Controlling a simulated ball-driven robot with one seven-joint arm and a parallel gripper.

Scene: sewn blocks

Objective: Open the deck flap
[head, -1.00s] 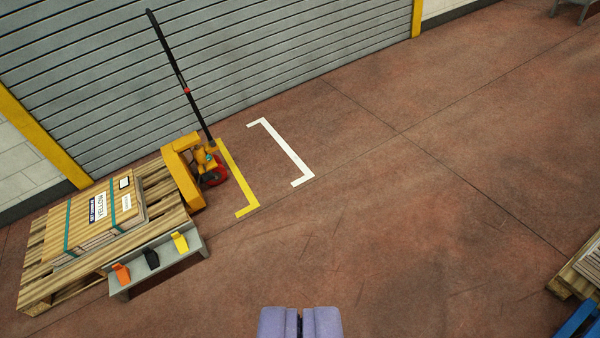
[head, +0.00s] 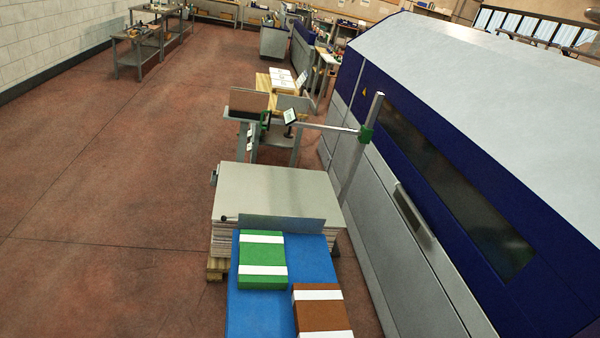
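A grey upright panel (head: 285,224) with a dark knob at its left end stands across the far end of a blue surface (head: 250,315); it may be the deck flap, but I cannot be sure. A green block with white bands (head: 263,274) lies on the blue surface close to the panel. A brown block with white bands (head: 318,306) lies nearer and to the right, cut off by the bottom edge. My gripper is not in view.
A pallet stack with a pale top (head: 270,185) stands just beyond the panel. A large blue and white machine (head: 440,130) fills the right side. A post with an arm (head: 362,150) rises beside it. Open red-brown floor (head: 110,210) lies to the left.

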